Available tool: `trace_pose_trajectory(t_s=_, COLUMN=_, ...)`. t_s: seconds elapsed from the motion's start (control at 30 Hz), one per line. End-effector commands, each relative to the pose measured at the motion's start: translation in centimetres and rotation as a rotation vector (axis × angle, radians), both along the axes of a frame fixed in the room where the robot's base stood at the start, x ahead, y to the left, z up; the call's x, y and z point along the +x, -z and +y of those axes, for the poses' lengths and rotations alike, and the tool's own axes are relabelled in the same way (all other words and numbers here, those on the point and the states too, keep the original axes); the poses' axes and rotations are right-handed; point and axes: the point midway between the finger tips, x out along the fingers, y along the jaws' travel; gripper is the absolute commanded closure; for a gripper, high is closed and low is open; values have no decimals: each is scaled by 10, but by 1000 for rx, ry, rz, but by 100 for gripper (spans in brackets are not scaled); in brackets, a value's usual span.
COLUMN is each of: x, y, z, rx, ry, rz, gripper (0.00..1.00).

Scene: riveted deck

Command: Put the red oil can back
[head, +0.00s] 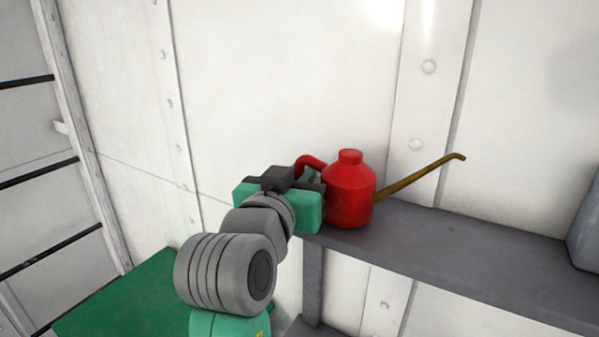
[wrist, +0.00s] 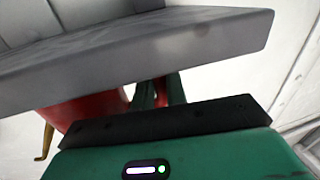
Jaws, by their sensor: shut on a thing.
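The red oil can (head: 349,192) is upright at the left end of the grey shelf (head: 470,258), with its brass spout (head: 420,178) pointing right. My gripper (head: 314,180) comes from the left and is shut on the can's handle side; the can's body partly hides the fingertips. In the wrist view the green fingers (wrist: 160,92) reach the red can (wrist: 88,108), and the spout (wrist: 47,140) shows at the left. The shelf (wrist: 140,45) crosses that view and hides part of the can. I cannot tell whether the can's base touches the shelf.
The shelf runs to the right and is bare up to a grey object (head: 585,235) at the right edge. A white riveted wall (head: 290,80) stands close behind. A green surface (head: 125,300) lies lower left, near dark rails (head: 30,175).

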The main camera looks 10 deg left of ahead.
Motion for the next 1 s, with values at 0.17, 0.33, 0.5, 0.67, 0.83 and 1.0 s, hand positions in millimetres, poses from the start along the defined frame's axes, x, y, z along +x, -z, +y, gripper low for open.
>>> trace_pose_trajectory(t_s=0.17, x=0, y=2, z=0, rx=0, ry=0, rz=-1, gripper=100)
trace_pose_trajectory(t_s=0.33, x=0, y=3, z=0, rx=0, ry=-1, rz=0, gripper=65)
trace_pose_trajectory(t_s=0.5, x=0, y=3, z=0, rx=0, ry=-1, rz=0, gripper=65)
trace_pose_trajectory(t_s=0.67, x=-3, y=-1, z=1, rx=1, ry=-1, rz=-1, gripper=65)
trace_pose_trajectory(t_s=0.83, x=-40, y=2, z=7, rx=2, ry=-3, rz=-4, gripper=65)
trace_pose_trajectory(t_s=1.0, x=-83, y=1, z=13, rx=2, ry=-3, rz=-3, gripper=65)
